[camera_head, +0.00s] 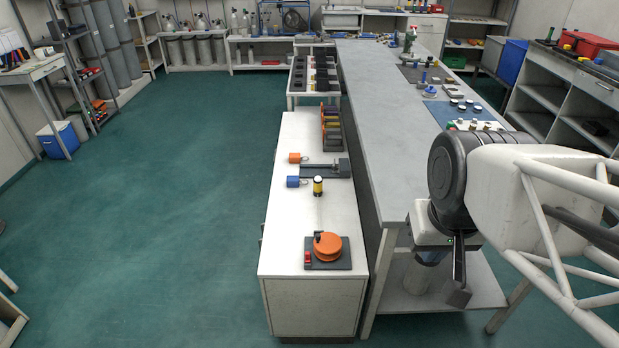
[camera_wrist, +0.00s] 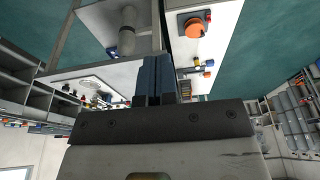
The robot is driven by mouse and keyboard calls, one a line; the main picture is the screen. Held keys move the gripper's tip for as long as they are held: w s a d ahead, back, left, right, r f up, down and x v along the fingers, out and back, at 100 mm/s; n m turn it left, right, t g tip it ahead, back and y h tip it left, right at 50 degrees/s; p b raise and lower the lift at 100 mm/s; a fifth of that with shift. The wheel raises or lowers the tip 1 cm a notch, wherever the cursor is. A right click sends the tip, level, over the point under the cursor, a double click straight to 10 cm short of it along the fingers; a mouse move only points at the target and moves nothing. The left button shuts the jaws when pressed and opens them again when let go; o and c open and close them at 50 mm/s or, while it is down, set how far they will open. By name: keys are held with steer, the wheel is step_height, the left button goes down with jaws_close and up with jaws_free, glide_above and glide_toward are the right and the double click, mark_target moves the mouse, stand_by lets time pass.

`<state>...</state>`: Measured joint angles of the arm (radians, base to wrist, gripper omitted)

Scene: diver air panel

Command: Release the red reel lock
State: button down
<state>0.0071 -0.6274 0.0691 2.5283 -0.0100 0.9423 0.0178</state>
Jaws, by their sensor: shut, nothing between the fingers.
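The orange reel (camera_head: 328,246) sits on a dark square plate (camera_head: 345,262) at the near end of the low white cabinet. The small red reel lock (camera_head: 307,258) is at the plate's front left corner, beside the reel. In the wrist view the reel (camera_wrist: 195,29) and the red lock (camera_wrist: 209,16) show at the top, right of the fingers. My gripper (camera_wrist: 156,60) is shut and empty, well apart from the reel and lock. In the head view my arm reaches in at the right, over the grey bench; the fingertips cannot be made out clearly there.
Behind the reel on the white cabinet (camera_head: 285,240) stand a yellow-and-black cylinder (camera_head: 318,186), a blue item (camera_head: 293,182), an orange item (camera_head: 295,158) and a dark rack (camera_head: 332,128). The higher grey bench (camera_head: 375,120) runs alongside. Green floor is open at the left.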

steer(key=w+a+f+g, duration=0.1)
steer(key=w+a+f, duration=0.2)
steer(key=w, duration=0.7)
steer(key=w+a+f+g, duration=0.2)
steer(key=w+f, duration=0.1)
steer(key=w, duration=0.7)
steer(key=w+a+f+g, duration=0.1)
steer(key=w+a+f, duration=0.2)
steer(key=w, duration=0.7)
steer(key=w+a+f+g, duration=0.1)
steer(key=w+a+f, duration=0.2)
steer(key=w+f, duration=0.3)
steer(key=w+a+f+g, duration=0.1)
steer(key=w+a+f, duration=0.3)
steer(key=f, duration=0.9)
steer(key=w+a+f+g, duration=0.1)
steer(key=w+a+f, duration=0.3)
steer(key=w+f, duration=0.4)
step_height(320, 180, down, 2)
steer(key=shift+w+f, duration=0.15)
steer(key=shift+w, duration=0.25)
steer(key=shift+f, duration=0.15)
